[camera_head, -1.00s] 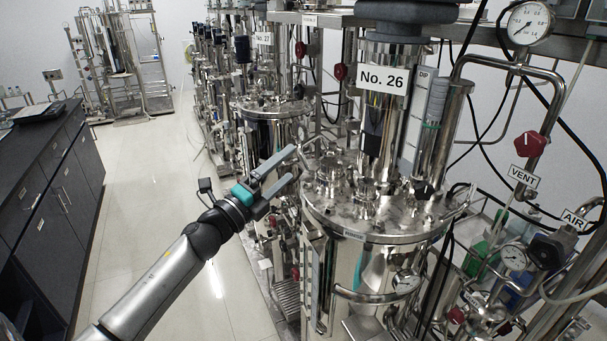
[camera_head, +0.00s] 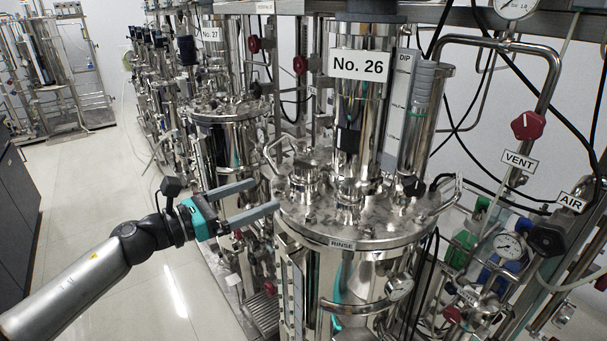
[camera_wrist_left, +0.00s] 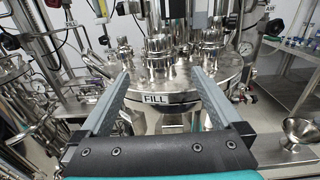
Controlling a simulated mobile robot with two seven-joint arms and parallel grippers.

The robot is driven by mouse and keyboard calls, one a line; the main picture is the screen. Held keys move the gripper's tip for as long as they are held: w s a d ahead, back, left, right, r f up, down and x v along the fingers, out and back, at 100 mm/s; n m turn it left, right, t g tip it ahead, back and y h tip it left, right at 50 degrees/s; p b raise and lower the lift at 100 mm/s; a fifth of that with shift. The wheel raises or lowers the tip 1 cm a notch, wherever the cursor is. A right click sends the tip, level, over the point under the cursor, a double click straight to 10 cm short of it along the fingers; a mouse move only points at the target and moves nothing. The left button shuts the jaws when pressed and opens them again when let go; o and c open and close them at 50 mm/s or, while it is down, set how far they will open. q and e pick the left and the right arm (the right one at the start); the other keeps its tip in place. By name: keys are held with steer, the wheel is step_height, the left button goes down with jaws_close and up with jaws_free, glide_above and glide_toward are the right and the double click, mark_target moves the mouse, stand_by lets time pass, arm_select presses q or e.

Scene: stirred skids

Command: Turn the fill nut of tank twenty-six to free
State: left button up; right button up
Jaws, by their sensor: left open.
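Tank No. 26 (camera_head: 385,232) is a steel vessel with a flat lid, marked by a white "No. 26" sign (camera_head: 359,66). In the left wrist view a "FILL" label (camera_wrist_left: 170,98) is on the rim of its lid. A steel fitting (camera_wrist_left: 160,52) stands on the lid behind that label; it looks like the fill nut, but I cannot be sure. A similar fitting shows on the lid's left side in the head view (camera_head: 304,178). My left gripper (camera_head: 266,196) is open and empty, its fingers pointing at the lid's left edge. It shows in the wrist view too (camera_wrist_left: 162,76).
A "RINSE" label (camera_head: 342,243) is on the lid's front rim. Red VENT knob (camera_head: 528,125), black AIR knob (camera_head: 547,240) and pipes crowd the right. Tank No. 27 (camera_head: 228,135) stands behind left. The floor (camera_head: 95,215) at left is clear.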

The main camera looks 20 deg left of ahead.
mark_target(304, 184)
arm_select(q)
steer(key=p+x, duration=0.2)
steer(key=x, duration=0.8)
steer(key=shift+w+d+p, duration=0.1)
steer(key=shift+w+p, duration=0.1)
steer(key=shift+p, duration=0.15)
steer(key=shift+x, duration=0.9)
steer(key=shift+c, duration=0.2)
steer(key=c, duration=1)
steer(key=shift+r+n+t+y+p, duration=0.1)
steer(key=shift+n+t+y+p, duration=0.3)
steer(key=shift+p, duration=0.4)
steer(key=n+t+y+p, duration=0.1)
steer(key=n+y+p, duration=0.1)
steer(key=y+p, duration=0.1)
steer(key=n+t+y+p, duration=0.1)
steer(key=n+y+p, duration=0.1)
steer(key=y+p, duration=0.1)
steer(key=shift+d+n+t+y, duration=0.1)
steer(key=shift+n+t+y, duration=0.2)
steer(key=shift+y, duration=0.1)
steer(key=shift+n+y+p, duration=0.4)
steer(key=shift+n+y, duration=0.3)
steer(key=shift+y, duration=0.4)
steer(key=shift+n+y, duration=1.3)
steer(key=shift+y, duration=0.8)
